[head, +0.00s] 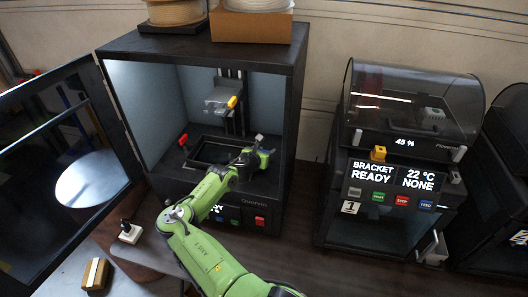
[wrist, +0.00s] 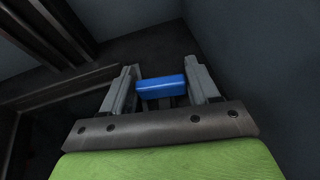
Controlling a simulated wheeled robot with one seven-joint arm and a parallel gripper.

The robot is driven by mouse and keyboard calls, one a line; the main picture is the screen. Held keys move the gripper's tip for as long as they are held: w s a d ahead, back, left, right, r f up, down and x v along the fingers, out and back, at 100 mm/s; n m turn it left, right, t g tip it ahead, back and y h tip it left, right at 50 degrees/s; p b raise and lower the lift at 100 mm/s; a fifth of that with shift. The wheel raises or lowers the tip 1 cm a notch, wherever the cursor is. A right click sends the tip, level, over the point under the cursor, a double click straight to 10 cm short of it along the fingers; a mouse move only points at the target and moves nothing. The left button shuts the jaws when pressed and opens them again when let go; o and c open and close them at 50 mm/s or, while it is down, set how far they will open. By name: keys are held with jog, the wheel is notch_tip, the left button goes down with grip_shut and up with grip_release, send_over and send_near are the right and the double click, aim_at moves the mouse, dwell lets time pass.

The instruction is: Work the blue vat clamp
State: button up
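The blue vat clamp (wrist: 161,87) shows in the wrist view as a bright blue block. It lies between the two fingers of my gripper (wrist: 161,80), across most of the gap. The fingers stand wide apart; whether either touches the blue block is hard to tell. In the head view my gripper (head: 262,150) is inside the open printer cabinet (head: 291,130), at the right of the dark vat (head: 196,160). The blue clamp is hidden there behind my gripper. A red clamp (head: 183,140) stands at the vat's left side.
The cabinet door (head: 60,130) is swung open to the left. A build head with a yellow lever (head: 232,102) hangs above the vat. The cabinet's right inner wall is close to my gripper. Another printer (head: 400,150) stands to the right.

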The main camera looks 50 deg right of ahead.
jog(key=c, duration=0.4)
jog(key=shift+w, duration=0.1)
jog(key=m+g+b, duration=0.3)
jog(key=m+g, duration=0.1)
jog(key=shift+f+g+b, duration=0.15)
jog(key=shift+g+b, duration=0.15)
jog(key=shift+g, duration=0.1)
jog(key=m+g+b, duration=0.2)
jog(key=shift+b, duration=0.3)
jog(key=shift+m+g+b, duration=0.65)
jog(key=shift+m+g, duration=0.05)
jog(key=shift+g, duration=0.2)
jog(key=shift+r+y, duration=0.25)
jog(key=shift+y, duration=0.05)
